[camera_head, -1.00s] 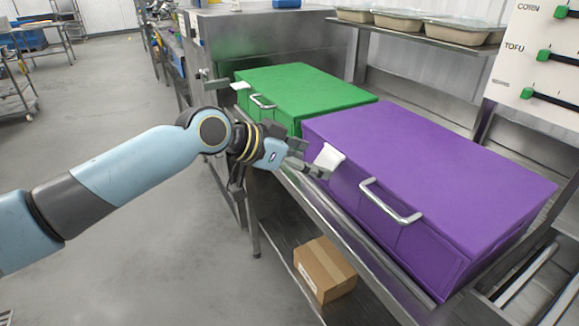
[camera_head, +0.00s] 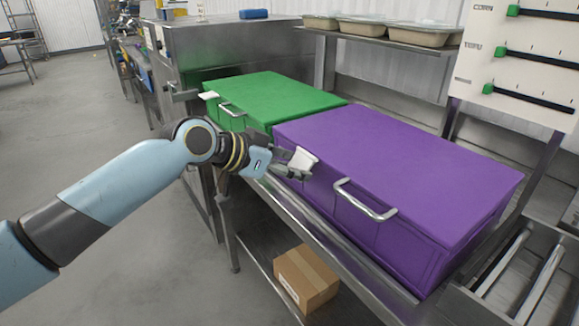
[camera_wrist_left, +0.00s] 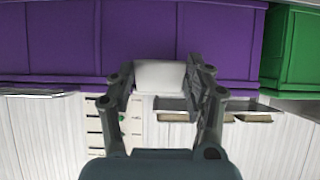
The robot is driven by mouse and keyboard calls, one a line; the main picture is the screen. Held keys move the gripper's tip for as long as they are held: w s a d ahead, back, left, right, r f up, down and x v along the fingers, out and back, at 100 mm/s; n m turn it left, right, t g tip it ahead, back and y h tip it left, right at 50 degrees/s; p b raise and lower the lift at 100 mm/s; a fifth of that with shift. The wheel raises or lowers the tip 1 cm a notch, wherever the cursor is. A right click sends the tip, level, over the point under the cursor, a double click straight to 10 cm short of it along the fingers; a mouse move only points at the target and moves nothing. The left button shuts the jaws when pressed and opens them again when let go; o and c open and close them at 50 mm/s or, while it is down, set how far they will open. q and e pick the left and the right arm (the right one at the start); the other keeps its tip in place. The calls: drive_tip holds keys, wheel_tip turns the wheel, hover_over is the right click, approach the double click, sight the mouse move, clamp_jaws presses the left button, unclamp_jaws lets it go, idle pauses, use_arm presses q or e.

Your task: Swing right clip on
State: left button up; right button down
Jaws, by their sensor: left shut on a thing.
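A purple lidded box (camera_head: 400,165) with a metal bar handle (camera_head: 365,200) stands on a steel bench. A white clip (camera_head: 303,158) sits at the left end of the purple box's front, by the lid edge. My left gripper (camera_head: 292,170) is at this clip. In the left wrist view the fingers (camera_wrist_left: 160,85) stand on either side of the white clip (camera_wrist_left: 160,76) and are shut on it, against the purple box wall (camera_wrist_left: 60,40). Whether the clip is latched cannot be told. My right gripper is not in view.
A green box (camera_head: 275,100) with its own white clip (camera_head: 208,95) and handle stands beside the purple one. A cardboard box (camera_head: 306,278) lies on the lower shelf. Covered trays (camera_head: 375,26) sit on a rear shelf. Open floor lies left.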

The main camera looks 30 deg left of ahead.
sight(301, 162)
use_arm(q)
drive_tip(key=shift+w+d+f, duration=0.1)
drive_tip(key=shift+w+f, duration=0.1)
drive_tip(key=shift+w, duration=0.05)
drive_tip(key=shift+w+d+f, duration=0.1)
drive_tip(key=shift+w+d, duration=0.15)
drive_tip(key=shift+w, duration=0.35)
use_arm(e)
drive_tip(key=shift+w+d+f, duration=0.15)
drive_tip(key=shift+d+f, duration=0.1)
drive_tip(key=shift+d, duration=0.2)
